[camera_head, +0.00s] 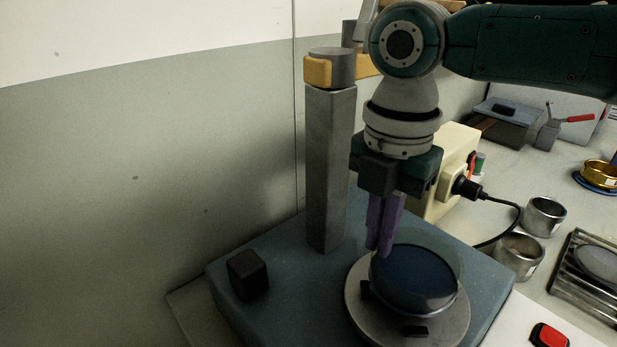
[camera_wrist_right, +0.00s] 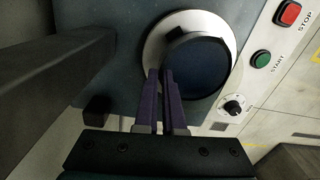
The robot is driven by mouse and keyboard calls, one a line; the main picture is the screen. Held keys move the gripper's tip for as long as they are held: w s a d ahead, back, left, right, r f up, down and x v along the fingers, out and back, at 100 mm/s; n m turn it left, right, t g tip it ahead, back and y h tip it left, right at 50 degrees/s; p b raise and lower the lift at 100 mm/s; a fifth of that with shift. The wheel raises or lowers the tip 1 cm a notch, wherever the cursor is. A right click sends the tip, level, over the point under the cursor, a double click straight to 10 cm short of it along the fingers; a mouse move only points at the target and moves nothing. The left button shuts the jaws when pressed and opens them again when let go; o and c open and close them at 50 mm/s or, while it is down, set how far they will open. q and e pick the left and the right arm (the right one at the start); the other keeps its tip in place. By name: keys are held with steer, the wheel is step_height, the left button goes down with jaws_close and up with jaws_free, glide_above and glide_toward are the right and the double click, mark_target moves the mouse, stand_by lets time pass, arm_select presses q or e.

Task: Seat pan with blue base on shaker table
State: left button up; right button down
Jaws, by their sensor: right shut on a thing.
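The pan with blue base (camera_head: 418,279) is a shallow round pan with a clear-looking wall and dark blue floor. It is over the round grey plate of the shaker table (camera_head: 353,312), off-centre toward the plate's upper right. I cannot tell whether it rests flat on the plate. In the right wrist view the pan (camera_wrist_right: 198,66) shows beyond the fingertips (camera_wrist_right: 162,75), overlapping the pale plate (camera_wrist_right: 154,40). My left gripper is out of view.
A grey column (camera_head: 330,170) and a dark block (camera_head: 247,275) stand on the shaker base (camera_head: 225,280). A cream motor box (camera_head: 455,150) with a black cable stands behind. Metal cups (camera_head: 544,216), a slotted rack (camera_head: 590,275) and a red button (camera_head: 549,335) are at right.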

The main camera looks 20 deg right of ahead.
steer(key=shift+f+b, duration=0.55)
steer(key=shift+f, duration=0.35)
steer(key=c, duration=0.9)
jaws_free()
steer(key=shift+c, duration=0.2)
step_height(320, 180, up, 10)
